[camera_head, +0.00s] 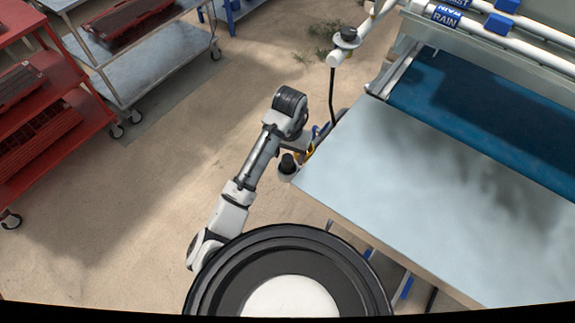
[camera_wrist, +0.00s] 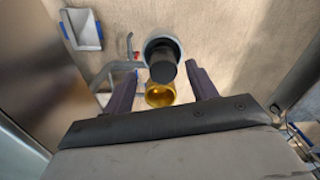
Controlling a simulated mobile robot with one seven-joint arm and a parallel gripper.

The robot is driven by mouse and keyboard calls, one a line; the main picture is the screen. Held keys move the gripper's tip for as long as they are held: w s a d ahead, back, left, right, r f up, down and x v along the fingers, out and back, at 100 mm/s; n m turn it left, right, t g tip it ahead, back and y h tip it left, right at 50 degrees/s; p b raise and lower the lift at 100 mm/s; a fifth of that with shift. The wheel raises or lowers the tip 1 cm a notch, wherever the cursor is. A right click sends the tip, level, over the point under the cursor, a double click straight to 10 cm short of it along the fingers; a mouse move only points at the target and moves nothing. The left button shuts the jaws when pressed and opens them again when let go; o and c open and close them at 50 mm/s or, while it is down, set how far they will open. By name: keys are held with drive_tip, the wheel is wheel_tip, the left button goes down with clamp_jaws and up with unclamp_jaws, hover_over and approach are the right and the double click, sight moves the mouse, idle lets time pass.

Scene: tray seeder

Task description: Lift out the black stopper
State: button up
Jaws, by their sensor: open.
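The black stopper (camera_head: 288,161) sits in a pale round pipe mouth beside the near left corner of the metal table. In the wrist view, the dark cylindrical stopper (camera_wrist: 162,66) stands up out of the grey-white ring (camera_wrist: 151,43). My gripper (camera_wrist: 161,72) is open, with one dark finger on each side of the stopper and a gap to each. I cannot tell how deep the stopper is between the fingers. A brass-coloured round fitting (camera_wrist: 160,95) shows just below the stopper. In the head view, my wrist hides much of the gripper.
The metal table (camera_head: 400,190) lies right of the stopper, with a blue conveyor belt (camera_head: 440,100) behind it. A white pipe (camera_head: 365,35) with another dark cap (camera_head: 348,35) rises behind. A red rack (camera_head: 50,120) and a grey cart (camera_head: 150,75) stand left. Floor between is clear.

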drive_tip(key=f+p, duration=0.1)
drive_tip(key=f, duration=0.3)
drive_tip(key=shift+a+f, duration=0.1)
drive_tip(key=shift+a, duration=0.1)
drive_tip(key=shift+w, duration=0.1)
drive_tip(key=c, duration=1.1)
drive_tip(key=shift+o, duration=0.2)
